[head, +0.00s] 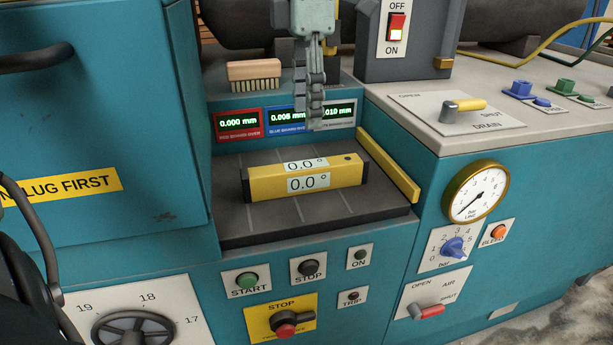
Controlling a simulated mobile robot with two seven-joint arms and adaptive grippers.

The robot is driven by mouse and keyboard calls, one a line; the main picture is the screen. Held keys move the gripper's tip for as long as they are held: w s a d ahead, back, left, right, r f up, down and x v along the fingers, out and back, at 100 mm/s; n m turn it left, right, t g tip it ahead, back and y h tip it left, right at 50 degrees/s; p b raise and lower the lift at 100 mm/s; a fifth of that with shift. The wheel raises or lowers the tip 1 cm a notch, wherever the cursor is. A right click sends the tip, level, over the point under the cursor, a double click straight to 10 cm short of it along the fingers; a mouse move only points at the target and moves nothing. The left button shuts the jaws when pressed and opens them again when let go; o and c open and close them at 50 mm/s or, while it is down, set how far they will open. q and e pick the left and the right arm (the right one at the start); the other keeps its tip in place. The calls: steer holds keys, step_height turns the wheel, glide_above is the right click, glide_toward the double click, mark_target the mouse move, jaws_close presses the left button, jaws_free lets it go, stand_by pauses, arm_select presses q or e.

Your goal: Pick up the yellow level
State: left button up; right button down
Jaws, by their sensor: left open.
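The yellow level (275,189) is a yellow bar with dark ends and two "0.0°" displays, one on its top and one on its front. It lies flat, slightly tilted in the picture, on a dark grey plate (285,220) in the recess. My left gripper (316,122) hangs down from the top, seen nearly edge-on, with its fingers pointing down. It is open and empty, and shows above and behind the level in the picture, apart from it. My right gripper is not in view.
A yellow strip (388,163) stands along the plate's right side. Behind are three gauge displays (238,122) and a wooden brush (254,72). A teal cabinet (90,130) bounds the left. A raised grey worktop (420,128) with a yellow-handled lever (465,105) bounds the right.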

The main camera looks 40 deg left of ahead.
mark_target(306, 165)
arm_select(q)
steer(key=shift+o, duration=0.4)
steer(key=f, duration=0.3)
steer(key=f+b, duration=0.1)
steer(key=shift+d+f, duration=0.15)
steer(key=shift+d, duration=0.2)
steer(key=f, duration=0.7)
steer(key=shift+s+a+f, duration=0.1)
steer(key=shift+a+f, duration=0.15)
steer(key=shift+a, duration=0.15)
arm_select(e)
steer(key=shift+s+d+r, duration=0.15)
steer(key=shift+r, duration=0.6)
arm_select(q)
jaws_close()
